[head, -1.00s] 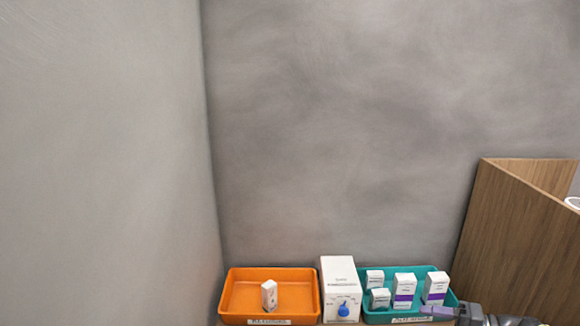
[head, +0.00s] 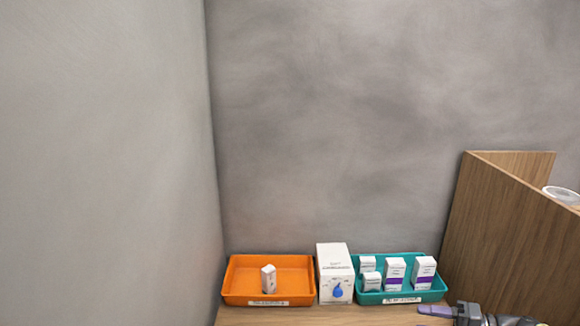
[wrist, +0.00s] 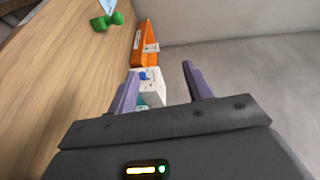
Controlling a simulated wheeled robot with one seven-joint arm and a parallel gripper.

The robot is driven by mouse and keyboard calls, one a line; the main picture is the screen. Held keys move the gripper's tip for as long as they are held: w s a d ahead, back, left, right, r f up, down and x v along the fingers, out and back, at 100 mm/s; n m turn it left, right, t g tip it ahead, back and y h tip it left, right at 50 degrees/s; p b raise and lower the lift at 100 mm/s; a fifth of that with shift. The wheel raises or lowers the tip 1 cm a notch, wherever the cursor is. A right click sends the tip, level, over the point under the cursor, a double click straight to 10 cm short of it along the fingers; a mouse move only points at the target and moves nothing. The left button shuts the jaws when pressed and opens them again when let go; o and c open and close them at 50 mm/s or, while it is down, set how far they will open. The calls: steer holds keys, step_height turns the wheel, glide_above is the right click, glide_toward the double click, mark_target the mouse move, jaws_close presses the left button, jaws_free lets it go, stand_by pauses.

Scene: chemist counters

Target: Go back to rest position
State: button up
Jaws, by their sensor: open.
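My gripper (head: 436,311) is at the lower right of the head view, in front of the teal tray's right end. In the wrist view its two purple fingers (wrist: 163,85) stand apart with nothing held between them. Beyond the fingers the wrist view shows a white box (wrist: 152,88) and the orange tray (wrist: 145,50). The rest of my arm runs off to the right in the head view.
A wooden partition (head: 500,230) rises at right. A green object (wrist: 107,20) lies on the counter (wrist: 60,70).

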steer(key=s+a+f+g+h+b, duration=0.1)
steer(key=a+f+g+h, duration=0.1)
steer(key=a+f, duration=0.2)
steer(key=s+a+f+n+g+h+b, duration=0.1)
steer(key=s+a+f+g+h, duration=0.1)
steer(key=a, duration=0.3)
steer(key=s+a+f+n+g+h+b, duration=0.1)
steer(key=a+f+g+h+b, duration=0.1)
steer(key=a+f, duration=0.3)
steer(key=shift+s+a+f+g, duration=0.2)
steer(key=shift+s+f+g, duration=0.2)
steer(key=shift+g, duration=0.1)
steer(key=s+a+r+n+t+h+b, duration=0.25)
steer(key=s+h+b, duration=0.35)
steer(key=s+h, duration=0.35)
step_height(320, 180, up, 14)
steer(key=p, duration=1.4)
steer(key=shift+s+a+t, duration=0.35)
steer(key=shift+s+t, duration=0.1)
steer(key=shift+w+f+m, duration=0.1)
steer(key=shift+f+m, duration=0.1)
steer(key=shift+m, duration=0.05)
